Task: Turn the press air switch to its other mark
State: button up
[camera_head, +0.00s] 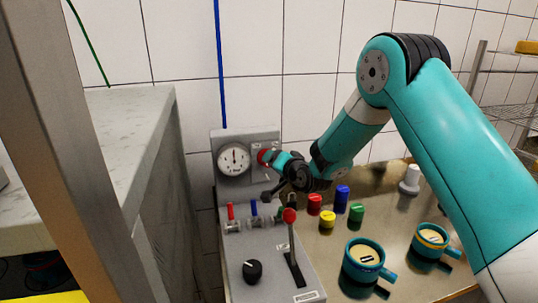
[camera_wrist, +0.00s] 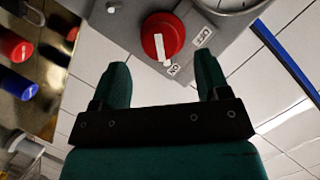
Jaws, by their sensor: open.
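The press air switch is a red round knob (camera_wrist: 162,37) with a white pointer bar, on the grey panel in the wrist view. The lower end of the bar lies close to a small label (camera_wrist: 174,69) that seems to read ON. The OFF label (camera_wrist: 203,36) is to the right of the knob. My gripper (camera_wrist: 163,68) is open and empty, its two green fingers apart below the knob, one toward each side. In the head view the knob (camera_head: 263,156) is partly hidden behind my gripper (camera_head: 274,158). I cannot tell whether a finger touches it.
A pressure gauge (camera_head: 234,159) sits left of the knob. Below are small coloured valves (camera_head: 254,208), a red-topped lever (camera_head: 289,215) and a black dial (camera_head: 252,271).

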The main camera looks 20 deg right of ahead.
jog(key=shift+p+x, duration=0.75)
jog(key=shift+x, duration=1.95)
jog(key=shift+s, duration=0.1)
jog(key=c, duration=0.8)
